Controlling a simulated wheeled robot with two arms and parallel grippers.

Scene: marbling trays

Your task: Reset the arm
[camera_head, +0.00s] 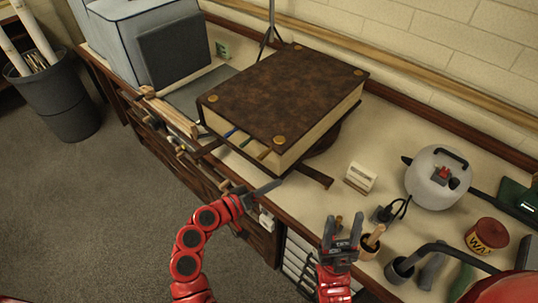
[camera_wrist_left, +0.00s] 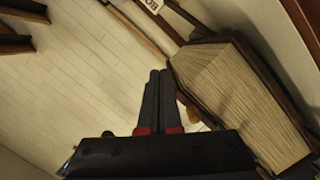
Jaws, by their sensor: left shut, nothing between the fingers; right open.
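My left arm, red with black joints, reaches up from the bottom in the head view. Its left gripper (camera_head: 279,183) is shut and empty, at the bench's front edge just below the large brown book (camera_head: 285,95). In the left wrist view the gripper's two dark fingers (camera_wrist_left: 158,75) lie together with nothing between them. The pale ridged side of a brown-edged block (camera_wrist_left: 235,90), seemingly the book, is right of the fingers. I cannot tell whether they touch. My right gripper (camera_head: 343,222) is open and empty, pointing up, left of a wooden-handled tool in a cup (camera_head: 369,247).
The bench (camera_head: 310,200) holds a small white card stand (camera_head: 359,178), a round white tank (camera_head: 437,178), a red tin (camera_head: 486,237) and a grey-blue case (camera_head: 140,40). Drawers line its front. A dark bin (camera_head: 60,95) stands on the floor, which is open at left.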

